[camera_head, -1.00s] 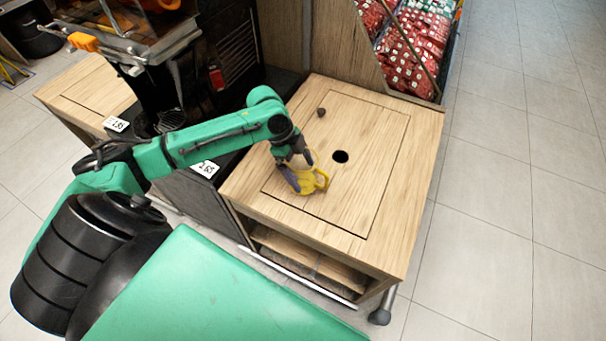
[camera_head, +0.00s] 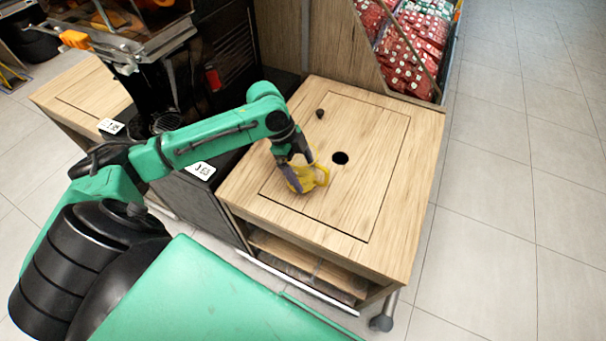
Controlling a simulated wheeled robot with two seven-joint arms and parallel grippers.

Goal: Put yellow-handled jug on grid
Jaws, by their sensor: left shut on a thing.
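The yellow-handled jug (camera_head: 313,178) is at the left part of the wooden counter top, its yellow handle facing right. My left gripper (camera_head: 297,182) is shut on it from above and hides much of its body. I cannot tell whether the jug touches the wood or is just above it. The grid (camera_head: 165,121) seems to be the dark round drip grate at the foot of the black juicer (camera_head: 170,85), left of my gripper and partly behind my left arm. My right gripper is not in view.
The wooden counter (camera_head: 360,205) has a round hole (camera_head: 340,158) and a small dark knob (camera_head: 320,113). Price cards (camera_head: 201,171) lie on the dark ledge beside it. A crate of red packs (camera_head: 405,45) stands behind. Tiled floor is clear on the right.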

